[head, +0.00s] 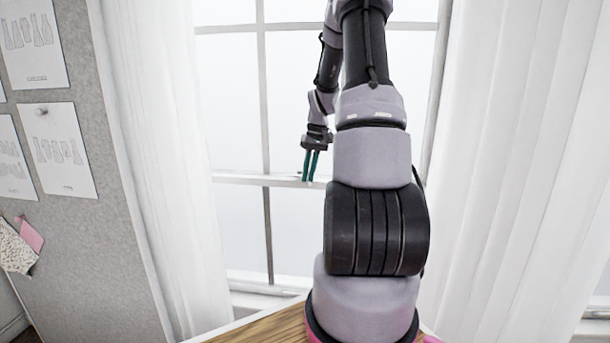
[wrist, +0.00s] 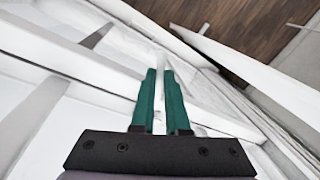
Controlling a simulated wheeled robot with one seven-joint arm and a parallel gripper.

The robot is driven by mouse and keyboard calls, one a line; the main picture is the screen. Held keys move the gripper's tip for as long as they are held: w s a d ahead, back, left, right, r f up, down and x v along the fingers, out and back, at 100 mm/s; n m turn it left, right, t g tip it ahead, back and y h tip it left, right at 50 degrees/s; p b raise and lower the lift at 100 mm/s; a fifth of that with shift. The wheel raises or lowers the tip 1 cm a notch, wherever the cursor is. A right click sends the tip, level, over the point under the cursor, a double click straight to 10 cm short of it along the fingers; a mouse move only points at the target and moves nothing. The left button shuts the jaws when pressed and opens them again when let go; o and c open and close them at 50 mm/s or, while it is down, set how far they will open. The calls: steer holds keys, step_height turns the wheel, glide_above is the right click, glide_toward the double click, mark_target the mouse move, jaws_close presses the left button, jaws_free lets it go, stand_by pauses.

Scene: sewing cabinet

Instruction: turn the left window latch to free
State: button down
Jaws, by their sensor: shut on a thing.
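The window (head: 235,100) stands straight ahead, with a pale middle rail (head: 240,179) running across it. My gripper (head: 310,178) is at this rail, its two green fingers pointing down. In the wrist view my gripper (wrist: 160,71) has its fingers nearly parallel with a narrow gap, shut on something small. The left window latch is at best hidden between the fingers; its shape and the angle of its lever cannot be made out. No second latch can be told apart behind my arm.
White curtains hang at the left (head: 165,150) and right (head: 510,150) of the window. A grey pinboard (head: 85,130) with paper patterns is at the far left. A wooden tabletop (head: 265,328) lies below. My arm covers the window's right part.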

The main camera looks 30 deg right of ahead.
steer(key=shift+d+n, duration=0.45)
steer(key=shift+n, duration=0.45)
steer(key=c, duration=0.9)
jaws_free()
step_height(320, 180, up, 10)
